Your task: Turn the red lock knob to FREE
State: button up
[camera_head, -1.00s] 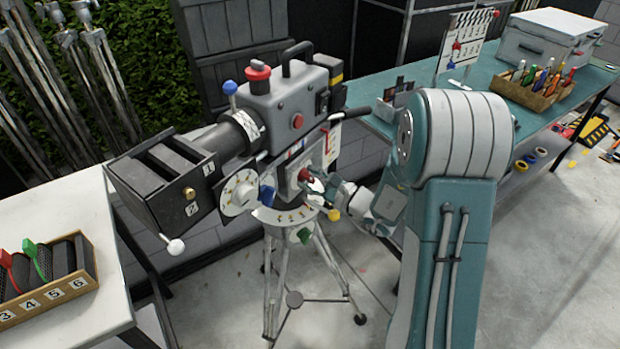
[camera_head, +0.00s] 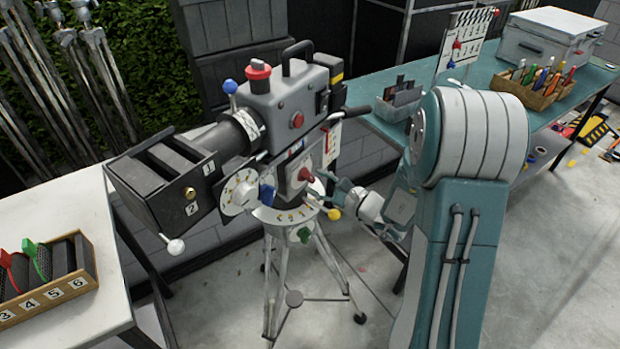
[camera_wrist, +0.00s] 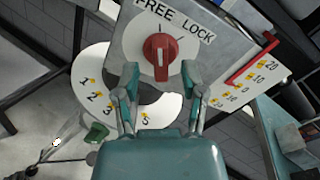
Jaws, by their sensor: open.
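The red lock knob (camera_wrist: 160,57) sits on a round white plate (camera_wrist: 130,42) marked FREE at left and LOCK at right in the wrist view. Its bar stands nearly upright, with the white line pointing up between the two words. In the head view the knob (camera_head: 305,174) is on the side of the grey camera's mount. My gripper (camera_wrist: 161,80) is open and empty. Its fingers lie either side of and just below the knob in the wrist view, apart from it. In the head view my gripper (camera_head: 320,187) is just right of the knob.
The camera (camera_head: 285,105) stands on a tripod (camera_head: 292,270). A blue knob (camera_head: 268,190), a yellow knob (camera_head: 334,214) and a green knob (camera_wrist: 96,132) are close by. A red lever (camera_wrist: 252,65) is at the right in the wrist view. A teal table (camera_head: 375,122) stands behind my arm.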

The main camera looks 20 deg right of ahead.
jog(key=v, duration=0.9)
jog(key=shift+s, duration=0.2)
jog(key=shift+d, duration=0.1)
jog(key=s+a+r+n+g+h, duration=0.1)
jog(key=s+a+r+n+g, duration=0.4)
jog(key=s+a+n+g, duration=0.75)
jog(key=s+d+r+n+t+h, duration=0.4)
jog(key=r+n+h, duration=0.3)
jog(key=n+h, duration=0.2)
jog(key=shift+s+d+n+h, duration=0.35)
jog(key=shift+s+d+h, duration=0.2)
jog(key=shift+s+h, duration=0.2)
